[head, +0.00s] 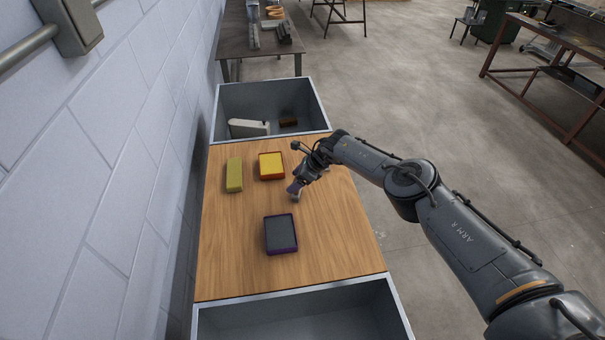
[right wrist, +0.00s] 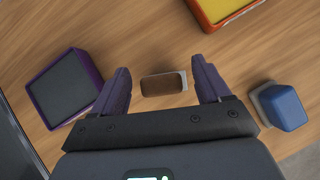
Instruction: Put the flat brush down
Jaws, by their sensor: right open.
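A small brown block with a pale grey edge, which looks like the flat brush (right wrist: 160,85), lies on the wooden table between my right gripper's fingers in the right wrist view. My right gripper (head: 295,192) is low over the right part of the table in the head view. Its purple fingers (right wrist: 162,88) are apart, with a gap on each side of the brush. In the head view the brush is mostly hidden by the gripper. My left gripper is in neither view.
A purple-rimmed tray with a dark pad (head: 281,234) and an orange tray with a yellow pad (head: 271,166) stand nearby. A blue block on a grey base (right wrist: 287,107) is close on the right. A yellow-green block (head: 234,175) lies at left. Grey bins (head: 222,110) adjoin both table ends.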

